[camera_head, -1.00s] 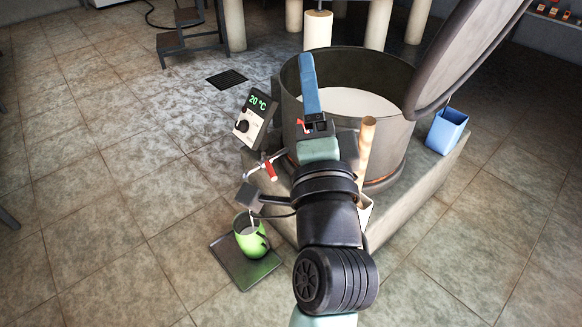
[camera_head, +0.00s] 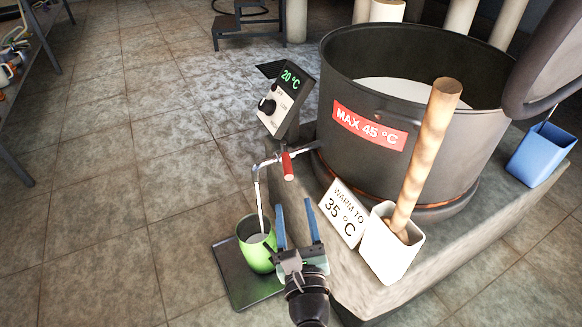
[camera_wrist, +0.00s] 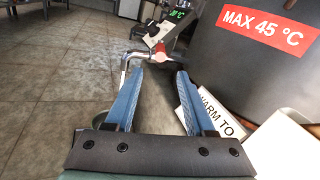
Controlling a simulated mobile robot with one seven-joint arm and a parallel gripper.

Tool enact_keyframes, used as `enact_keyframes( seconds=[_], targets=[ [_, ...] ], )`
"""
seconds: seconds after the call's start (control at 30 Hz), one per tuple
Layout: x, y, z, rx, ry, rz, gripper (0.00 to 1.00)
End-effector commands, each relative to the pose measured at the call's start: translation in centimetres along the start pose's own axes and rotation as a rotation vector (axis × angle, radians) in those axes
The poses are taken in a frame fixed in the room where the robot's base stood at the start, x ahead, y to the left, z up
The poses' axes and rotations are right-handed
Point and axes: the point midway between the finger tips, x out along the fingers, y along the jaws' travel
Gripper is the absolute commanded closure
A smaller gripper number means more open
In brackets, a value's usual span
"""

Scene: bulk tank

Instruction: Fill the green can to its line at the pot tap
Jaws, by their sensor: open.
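The green can (camera_head: 257,257) stands on a dark tray (camera_head: 229,262) on the floor, below the pot tap (camera_head: 257,180). A pale line, seemingly a stream, runs from the spout into its mouth; its fill line cannot be made out. The tap's red handle (camera_head: 288,166) points down near the pot's base; it also shows in the wrist view (camera_wrist: 160,49). The pot (camera_head: 345,100) holds white liquid. My gripper (camera_head: 295,204) is open and empty, its blue fingers right of the can and below the handle. In the wrist view the fingers (camera_wrist: 161,70) point towards the tap.
A control box (camera_head: 285,98) reading 20 °C stands behind the tap. A "warm to 35 °C" sign (camera_head: 342,212) and a white holder (camera_head: 390,255) with a wooden stick (camera_head: 425,155) are right of my gripper. A blue container (camera_head: 541,154) sits far right.

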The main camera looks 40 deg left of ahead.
Motion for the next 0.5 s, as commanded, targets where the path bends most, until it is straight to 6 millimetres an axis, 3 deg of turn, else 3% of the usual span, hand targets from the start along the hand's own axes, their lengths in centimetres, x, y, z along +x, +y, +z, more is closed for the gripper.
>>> enact_keyframes(
  seconds=[0.3,0.5],
  targets=[
    [6.2,0.0,-0.1,-0.004,-0.005,-0.001,0.45],
    [9.1,0.0,-0.1,-0.004,-0.004,-0.001,0.45]
  ],
)
